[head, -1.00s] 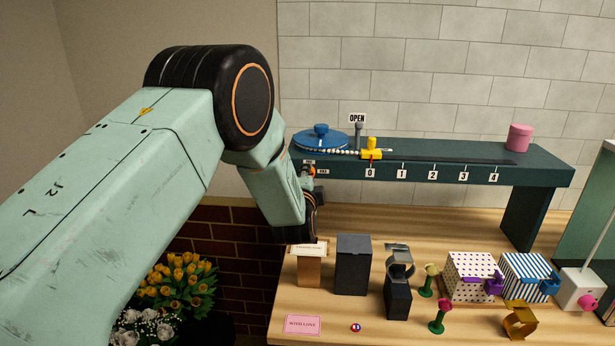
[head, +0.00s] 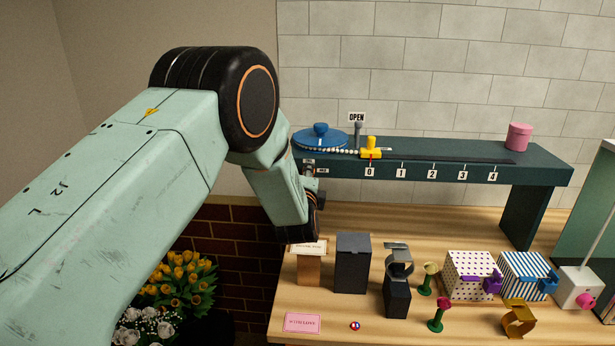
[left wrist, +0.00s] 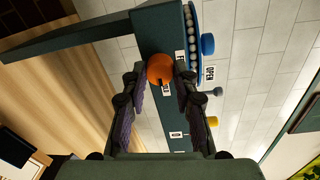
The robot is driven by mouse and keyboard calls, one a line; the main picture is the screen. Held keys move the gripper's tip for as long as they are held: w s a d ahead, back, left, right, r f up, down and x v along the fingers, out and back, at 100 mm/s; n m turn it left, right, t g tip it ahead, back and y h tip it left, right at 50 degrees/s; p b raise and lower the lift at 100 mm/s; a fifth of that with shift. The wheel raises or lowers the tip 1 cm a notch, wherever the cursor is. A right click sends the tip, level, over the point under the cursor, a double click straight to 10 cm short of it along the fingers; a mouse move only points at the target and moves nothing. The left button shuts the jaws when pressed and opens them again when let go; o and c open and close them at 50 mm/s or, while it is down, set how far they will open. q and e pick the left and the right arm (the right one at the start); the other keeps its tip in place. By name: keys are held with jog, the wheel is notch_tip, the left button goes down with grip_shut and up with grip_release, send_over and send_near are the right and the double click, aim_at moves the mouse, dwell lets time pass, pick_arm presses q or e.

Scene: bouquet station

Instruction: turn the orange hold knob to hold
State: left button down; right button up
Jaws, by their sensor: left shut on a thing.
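The orange hold knob (left wrist: 160,69) sits on the front face of the dark green bench (head: 440,150), near its left end. In the left wrist view it lies between the fingertips of my left gripper (left wrist: 161,78), which is shut on it. In the head view my left gripper (head: 311,171) covers the knob. Small white labels sit on either side of the knob; one (left wrist: 166,88) shows in the left wrist view, too small to read surely. I cannot tell which way the knob points. My right gripper is out of view.
A blue reel (head: 320,138) with a bead string and a yellow slider (head: 371,148) at 0 stand on the bench above. An "OPEN" sign (head: 357,117) is behind. Boxes, including a dark box (head: 352,262), and flower stands crowd the wooden counter (head: 380,325) below.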

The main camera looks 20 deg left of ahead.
pick_arm(q)
jog(key=shift+r, duration=0.1)
jog(key=c, duration=1)
grip_release()
jog(key=shift+c, duration=0.2)
jog(key=v, duration=1.2)
